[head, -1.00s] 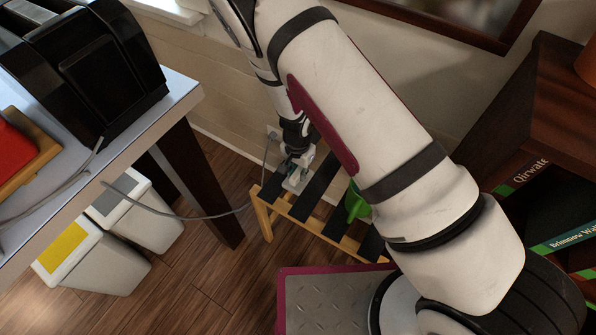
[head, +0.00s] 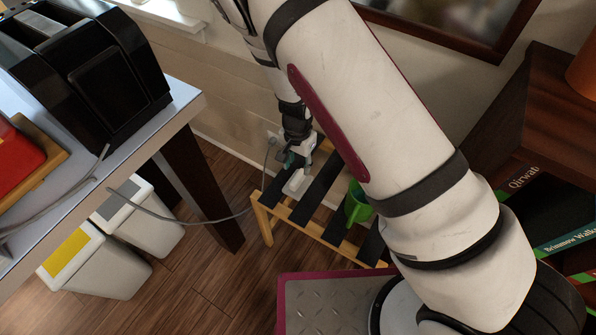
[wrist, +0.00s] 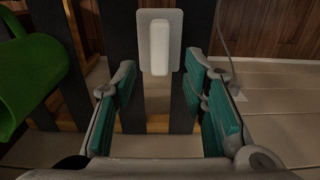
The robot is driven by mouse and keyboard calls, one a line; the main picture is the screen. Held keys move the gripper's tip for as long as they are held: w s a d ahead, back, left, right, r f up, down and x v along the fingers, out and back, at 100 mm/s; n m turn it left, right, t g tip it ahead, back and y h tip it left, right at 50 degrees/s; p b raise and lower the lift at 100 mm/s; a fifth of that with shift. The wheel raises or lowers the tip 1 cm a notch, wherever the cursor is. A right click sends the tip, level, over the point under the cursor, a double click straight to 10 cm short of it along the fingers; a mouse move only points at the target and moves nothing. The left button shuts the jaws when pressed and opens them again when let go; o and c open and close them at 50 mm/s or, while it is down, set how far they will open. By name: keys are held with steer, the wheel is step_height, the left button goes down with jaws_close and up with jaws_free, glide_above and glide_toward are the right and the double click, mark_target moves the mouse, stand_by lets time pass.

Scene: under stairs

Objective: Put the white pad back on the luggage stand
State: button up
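The white pad (head: 294,184) lies on the luggage stand (head: 322,229), a low wooden frame with dark straps, near its back left part. In the wrist view the pad (wrist: 160,45) has a raised middle on a thin flat plate and sits over the gap between two dark straps (wrist: 119,35). My gripper (head: 297,153) is just above and behind the pad. In the wrist view my gripper (wrist: 160,92) has its teal fingers spread apart with nothing between them; the pad shows beyond the fingertips.
A grey cable (head: 200,216) runs from the table (head: 150,135) to the wall. Bins (head: 95,262) and a dark bookcase (head: 520,130) flank the stand.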

steer(key=shift+r, duration=2.05)
steer(key=shift+r, duration=0.1)
step_height(320, 180, up, 16)
steer(key=n+y, duration=0.2)
steer(key=y, duration=0.1)
glide_above(298, 177)
steer(key=s, duration=0.3)
steer(key=s+d+r+n, duration=0.1)
steer(key=s+d+r, duration=0.15)
steer(key=r, duration=0.25)
steer(key=s+d+r, duration=0.2)
steer(key=s+r, duration=0.1)
steer(key=r, duration=0.3)
steer(key=s+d+r+n+t+h, duration=0.1)
steer(key=s+d+r, duration=0.3)
steer(key=s, duration=0.6)
steer(key=s+d+r+n+t+h, duration=0.1)
steer(key=s+d+r+n+h, duration=0.1)
steer(key=s+d+r, duration=0.3)
steer(key=s+d, duration=0.3)
steer(key=s, duration=0.2)
steer(key=shift+d+n, duration=0.4)
steer(key=shift+s, duration=0.1)
step_height(298, 177, up, 11)
steer(key=t+p, duration=0.2)
steer(key=p, duration=0.8)
steer(key=shift+d+r, duration=0.15)
